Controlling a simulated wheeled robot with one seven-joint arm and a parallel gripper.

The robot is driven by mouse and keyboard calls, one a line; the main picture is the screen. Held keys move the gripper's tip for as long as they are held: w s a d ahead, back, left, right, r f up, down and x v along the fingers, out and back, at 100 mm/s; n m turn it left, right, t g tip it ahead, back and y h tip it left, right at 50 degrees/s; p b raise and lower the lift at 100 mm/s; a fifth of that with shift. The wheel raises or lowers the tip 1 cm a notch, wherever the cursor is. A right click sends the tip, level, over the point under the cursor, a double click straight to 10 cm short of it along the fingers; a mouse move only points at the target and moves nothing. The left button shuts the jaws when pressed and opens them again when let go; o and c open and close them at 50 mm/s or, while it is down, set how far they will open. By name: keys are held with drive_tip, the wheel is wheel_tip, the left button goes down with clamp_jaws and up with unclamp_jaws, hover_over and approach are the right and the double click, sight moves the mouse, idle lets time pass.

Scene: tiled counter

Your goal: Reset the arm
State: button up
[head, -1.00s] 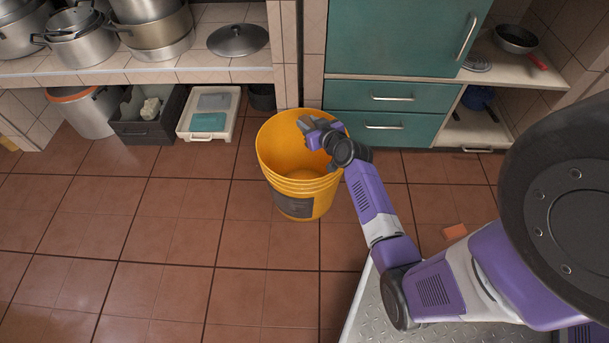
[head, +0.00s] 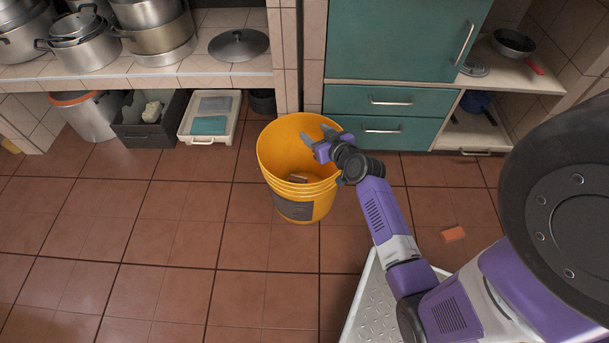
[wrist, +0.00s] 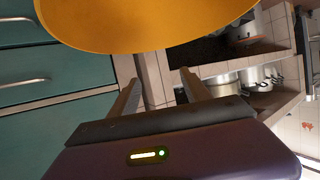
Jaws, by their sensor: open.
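My gripper (head: 318,138) is open and empty, above the right part of the rim of a yellow bucket (head: 290,192) on the tiled floor. In the wrist view my gripper's two fingers (wrist: 160,95) stand apart with nothing between them. The bucket's yellow side (wrist: 140,22) fills the top of that view. A small brownish object (head: 299,179) lies inside the bucket near its bottom; I cannot tell exactly what it is.
A reddish block (head: 453,234) lies on the floor to the right. Teal drawers (head: 390,115) stand behind the bucket. A tiled counter with pots (head: 85,45) and a lid (head: 238,45) is at the back left. A white tray (head: 209,131) sits below. The floor at left is clear.

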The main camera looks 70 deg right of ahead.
drive_tip(key=shift+v, duration=1.25)
